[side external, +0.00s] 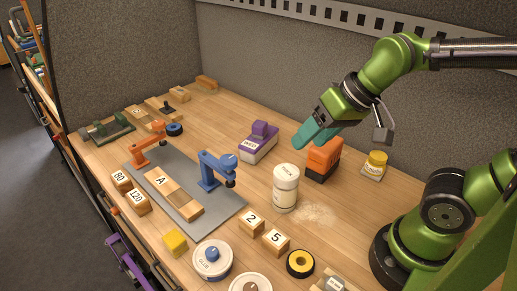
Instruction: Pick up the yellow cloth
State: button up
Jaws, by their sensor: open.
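A small yellow block-shaped thing (175,242) sits near the table's front edge at the lower left. It is the only plain yellow piece that could be the folded cloth, but its material is too small to tell. My gripper (304,139) has teal fingers and is open, with nothing seen between them. It is in the air above the back right of the table, near the orange block and far from the yellow thing. The yellow thing is not covered by anything.
A white jar (285,188) stands mid-table beside a pale powder patch (318,214). A blue clamp (214,170) stands on a grey mat (224,208). Round tins (212,261) are at the front.

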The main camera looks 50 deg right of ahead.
jog(key=w+a+f+n+g, duration=0.2)
jog(key=w+a+n+g, duration=0.15)
jog(key=w+a, duration=0.7)
jog(key=g+h, duration=0.2)
jog(key=h, duration=0.1)
send_over(173, 238)
notch_tip(173, 238, down, 4)
jog(key=shift+m, duration=0.35)
jog(key=f, duration=1.1)
jog(key=shift+s+a, duration=0.1)
jog(key=shift+s, duration=0.25)
jog(key=shift+w+f, duration=0.15)
jog(key=shift+f, duration=1.25)
jog(key=shift+w+f, duration=0.15)
jog(key=shift+f, duration=1.2)
jog(key=c, duration=0.7)
